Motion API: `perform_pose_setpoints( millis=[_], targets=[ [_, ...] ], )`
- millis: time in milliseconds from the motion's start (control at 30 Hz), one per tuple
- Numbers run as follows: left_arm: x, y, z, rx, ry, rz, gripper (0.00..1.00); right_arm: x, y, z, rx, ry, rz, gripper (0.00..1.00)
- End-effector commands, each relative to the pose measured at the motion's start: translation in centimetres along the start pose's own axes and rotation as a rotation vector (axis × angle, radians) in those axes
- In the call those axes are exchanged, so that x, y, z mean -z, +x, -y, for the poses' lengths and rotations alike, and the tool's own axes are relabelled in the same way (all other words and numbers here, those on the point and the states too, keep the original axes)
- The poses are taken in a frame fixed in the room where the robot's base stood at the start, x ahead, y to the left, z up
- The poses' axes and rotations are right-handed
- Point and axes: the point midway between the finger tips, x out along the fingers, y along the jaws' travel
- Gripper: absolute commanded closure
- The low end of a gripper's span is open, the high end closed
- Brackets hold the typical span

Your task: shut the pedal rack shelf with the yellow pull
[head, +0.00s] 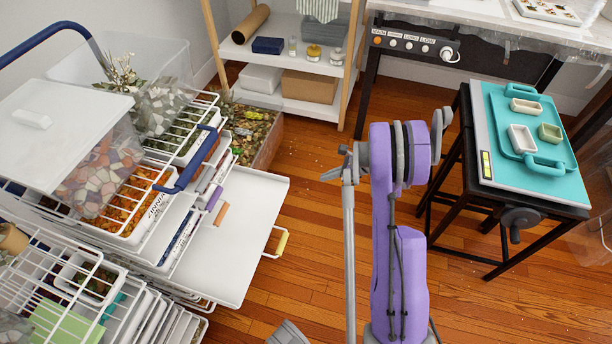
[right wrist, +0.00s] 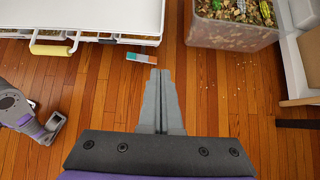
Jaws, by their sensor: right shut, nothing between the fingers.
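The pedal rack shelf (head: 247,262) is a flat white tray that sticks out of the rack to the right in the head view. Its yellow pull (head: 282,242) sits on a white bracket at the outer edge. The right wrist view shows the white shelf (right wrist: 90,14) at upper left and the yellow pull (right wrist: 50,50) below its edge. My right gripper (head: 327,175) is shut and empty, apart from the pull and up and right of it in the head view. Its closed fingers (right wrist: 160,74) lie right of the pull in the wrist view.
The rack's wire baskets (head: 130,195) hold mosaic pieces and other items. A clear bin (head: 262,140) stands on the floor behind the shelf. A black-framed stand (head: 465,215) with a teal top is at right. Wooden floor (head: 300,285) lies open beside the shelf.

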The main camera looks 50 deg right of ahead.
Motion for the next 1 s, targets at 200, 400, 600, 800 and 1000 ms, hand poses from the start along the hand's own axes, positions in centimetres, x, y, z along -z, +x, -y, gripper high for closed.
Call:
perform_pose_setpoints(
  millis=[200, 400, 600, 800, 1000],
  targets=[
    [-0.3, 1.0, 0.0, 0.000, 0.000, 0.004, 0.50, 0.0, 4.1, -0.1, -0.004, -0.005, 0.000, 1.00],
    [-0.6, 1.9, 0.0, 0.000, 0.000, 0.007, 0.50, 0.1, 8.5, -0.1, -0.003, -0.006, 0.000, 1.00],
    [-0.7, 2.2, 0.0, 0.000, 0.000, 0.008, 0.50, -1.6, 11.1, -0.2, -0.003, -0.006, 0.002, 1.00],
    [-0.8, 2.4, 0.0, 0.000, 0.000, 0.008, 0.50, -2.8, 12.2, -0.1, -0.001, -0.006, 0.001, 1.00],
    [-0.8, 2.4, 0.0, 0.000, 0.000, 0.008, 0.50, -3.0, 12.3, -0.1, 0.000, -0.005, 0.001, 1.00]
  ],
)
